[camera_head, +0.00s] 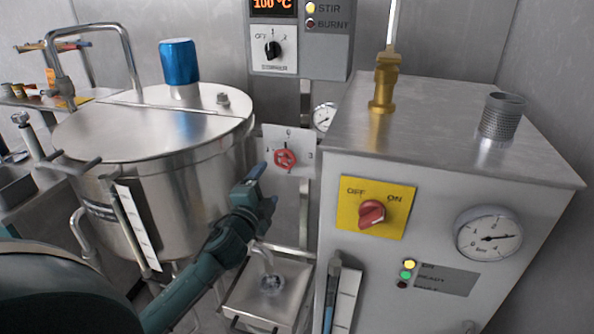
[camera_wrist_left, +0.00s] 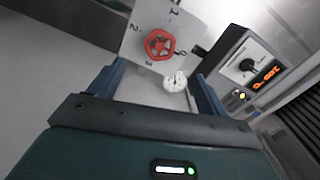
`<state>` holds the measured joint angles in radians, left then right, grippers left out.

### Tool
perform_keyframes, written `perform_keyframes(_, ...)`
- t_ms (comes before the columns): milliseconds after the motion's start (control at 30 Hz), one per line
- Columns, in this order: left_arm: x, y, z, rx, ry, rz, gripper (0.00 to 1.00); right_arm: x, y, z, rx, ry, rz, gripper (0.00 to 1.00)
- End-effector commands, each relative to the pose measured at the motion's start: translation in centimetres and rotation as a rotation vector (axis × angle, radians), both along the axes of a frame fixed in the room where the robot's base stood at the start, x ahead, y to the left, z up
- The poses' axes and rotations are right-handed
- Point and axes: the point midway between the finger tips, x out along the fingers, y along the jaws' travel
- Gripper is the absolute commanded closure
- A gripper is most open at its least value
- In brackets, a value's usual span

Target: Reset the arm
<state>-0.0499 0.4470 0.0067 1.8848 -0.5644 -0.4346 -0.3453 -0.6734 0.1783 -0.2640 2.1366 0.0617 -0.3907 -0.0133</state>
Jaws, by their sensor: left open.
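My left gripper (camera_head: 262,189) is open, with its arm coming in from the lower left in the head view. It is in front of the steel kettle's right side, below and left of a red valve wheel (camera_head: 285,159) on a numbered plate. In the left wrist view the open fingers (camera_wrist_left: 157,88) stand apart with nothing between them. The red wheel (camera_wrist_left: 159,44) shows beyond them, with a small white gauge (camera_wrist_left: 175,81) below it. The gripper appears clear of the wheel. My right gripper is not in view.
A lidded steel kettle (camera_head: 160,130) with a blue cap (camera_head: 179,61) stands at left. A steel cabinet at right has a red OFF/ON switch (camera_head: 372,213) and a pressure gauge (camera_head: 488,233). A control box (camera_head: 300,40) reads 100 °C. A small sink (camera_head: 268,290) lies below the gripper.

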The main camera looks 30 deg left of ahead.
Motion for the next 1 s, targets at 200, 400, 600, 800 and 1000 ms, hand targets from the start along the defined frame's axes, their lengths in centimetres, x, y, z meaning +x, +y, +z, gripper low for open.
perform_keyframes(200,-0.2,-0.1,-0.3,-0.014,0.007,0.004,0.23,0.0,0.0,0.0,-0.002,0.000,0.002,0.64)
perform_keyframes(400,-4.8,-2.8,-5.4,-0.297,0.167,0.100,0.23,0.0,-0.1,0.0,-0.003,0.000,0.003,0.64)
perform_keyframes(600,-14.2,-8.2,-12.0,-0.715,0.483,0.280,0.23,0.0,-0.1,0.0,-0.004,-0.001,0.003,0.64)
perform_keyframes(800,-20.9,-12.1,-14.2,-0.921,0.700,0.392,0.23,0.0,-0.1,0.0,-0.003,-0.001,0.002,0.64)
perform_keyframes(1000,-26.2,-15.2,-14.8,-1.053,0.876,0.473,0.23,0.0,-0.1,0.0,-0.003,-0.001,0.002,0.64)
